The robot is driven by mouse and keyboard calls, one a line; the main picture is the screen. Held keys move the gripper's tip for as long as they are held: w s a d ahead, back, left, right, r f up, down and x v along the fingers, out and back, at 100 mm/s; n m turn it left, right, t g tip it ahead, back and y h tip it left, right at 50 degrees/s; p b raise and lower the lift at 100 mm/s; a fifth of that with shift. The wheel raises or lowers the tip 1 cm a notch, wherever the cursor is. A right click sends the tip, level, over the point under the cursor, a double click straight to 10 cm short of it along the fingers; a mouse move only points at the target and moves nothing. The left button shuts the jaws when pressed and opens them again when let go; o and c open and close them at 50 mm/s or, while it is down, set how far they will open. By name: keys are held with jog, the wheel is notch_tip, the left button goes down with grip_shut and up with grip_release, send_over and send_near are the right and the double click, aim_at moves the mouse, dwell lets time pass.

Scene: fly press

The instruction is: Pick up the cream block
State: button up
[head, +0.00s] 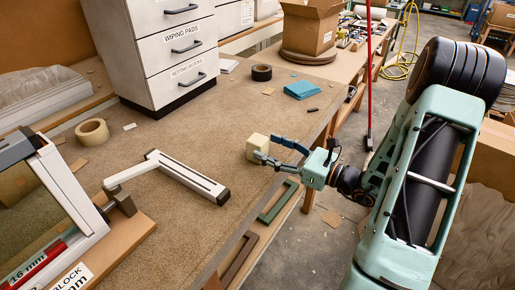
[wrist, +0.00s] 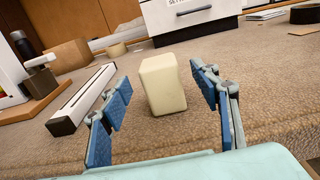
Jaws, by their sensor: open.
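The cream block (head: 257,147) stands upright on the brown speckled worktop (head: 150,225), near its right edge. In the wrist view the cream block (wrist: 162,84) is in the middle, between and just beyond the two blue finger pads. My gripper (head: 275,151) is open and reaches in from the right, low over the worktop, with its fingertips close to the block. In the wrist view my gripper (wrist: 160,103) has a finger on each side of the block, with a gap visible on both sides. In the head view, the near finger hides a little of the block's lower part.
A drawer cabinet (head: 155,45), a tan tape roll (head: 92,132), a black tape roll (head: 262,73) and a blue cloth (head: 301,89) are further back. The worktop around the block is clear.

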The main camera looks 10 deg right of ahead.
aim_at(265, 146)
jog(key=x, duration=0.4)
jog(key=shift+w+a+f, duration=0.15)
jog(key=shift+w+a, duration=0.05)
jog(key=shift+a, duration=0.05)
jog(key=shift+c, duration=0.3)
jog(key=c, duration=1.3)
jog(key=shift+c, duration=0.4)
